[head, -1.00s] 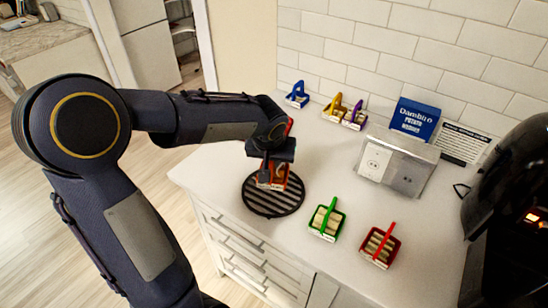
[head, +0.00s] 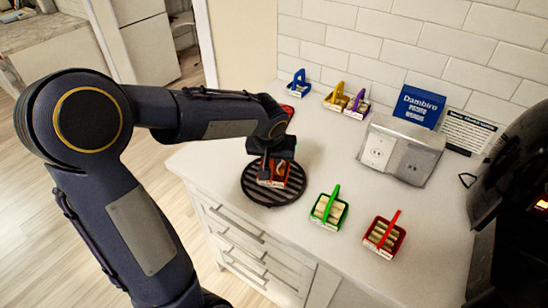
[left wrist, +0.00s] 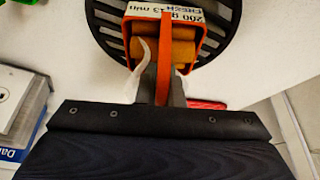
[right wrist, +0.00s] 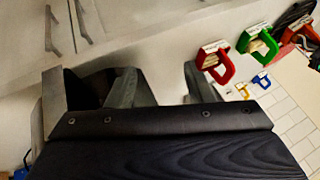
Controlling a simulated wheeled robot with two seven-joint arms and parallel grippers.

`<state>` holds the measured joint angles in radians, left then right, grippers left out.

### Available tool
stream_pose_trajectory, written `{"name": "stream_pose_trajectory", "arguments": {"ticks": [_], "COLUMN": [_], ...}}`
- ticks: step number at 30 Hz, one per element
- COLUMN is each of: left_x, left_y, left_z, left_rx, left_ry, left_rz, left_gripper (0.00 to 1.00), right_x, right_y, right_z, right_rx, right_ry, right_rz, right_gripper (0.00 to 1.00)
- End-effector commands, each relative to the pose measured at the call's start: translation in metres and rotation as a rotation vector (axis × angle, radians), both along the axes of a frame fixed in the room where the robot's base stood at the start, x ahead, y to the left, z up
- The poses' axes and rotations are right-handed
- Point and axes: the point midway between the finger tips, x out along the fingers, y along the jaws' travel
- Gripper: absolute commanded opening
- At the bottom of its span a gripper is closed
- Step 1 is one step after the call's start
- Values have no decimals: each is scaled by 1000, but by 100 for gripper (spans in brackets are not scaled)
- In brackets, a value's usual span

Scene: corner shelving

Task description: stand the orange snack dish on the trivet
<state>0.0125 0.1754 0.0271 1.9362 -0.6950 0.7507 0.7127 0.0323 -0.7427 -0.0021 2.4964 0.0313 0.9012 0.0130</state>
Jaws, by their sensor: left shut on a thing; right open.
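The orange snack dish (head: 280,180) is over the round black slatted trivet (head: 262,199) on the counter. I cannot tell whether its base touches the slats. My left gripper (head: 268,163) is above the dish and partly hides it. In the left wrist view, the left gripper (left wrist: 163,88) is shut on the orange handle of the dish (left wrist: 190,40), which has a printed label and light brown contents. The trivet (left wrist: 232,22) shows behind it. My right gripper (right wrist: 160,88) is open and empty in the right wrist view.
A green dish (head: 342,211) and a red dish (head: 395,245) stand right of the trivet. Blue (head: 297,88), yellow (head: 333,101) and purple (head: 357,108) dishes stand at the back. A silver socket box (head: 400,150), blue box (head: 418,106) and dark appliance (head: 515,205) are further right.

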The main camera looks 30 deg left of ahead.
Motion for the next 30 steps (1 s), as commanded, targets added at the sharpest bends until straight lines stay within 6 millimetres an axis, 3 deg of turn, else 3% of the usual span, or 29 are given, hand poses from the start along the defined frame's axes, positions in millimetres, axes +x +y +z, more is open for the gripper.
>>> {"name": "stream_pose_trajectory", "arguments": {"ticks": [26, 27, 30], "left_x": [0, 0, 0], "left_y": [0, 0, 0], "left_z": [-3, -3, -3], "left_rx": [0, 0, 0], "left_ry": [-2, -2, -2], "left_rz": [0, 0, 0], "left_gripper": [0, 8, 22], "right_x": [0, 0, 0], "right_y": [0, 0, 0], "right_z": [-8, -8, -8], "right_rx": [0, 0, 0], "right_ry": [0, 0, 0], "right_rz": [0, 0, 0], "right_gripper": [47, 47, 47]}}
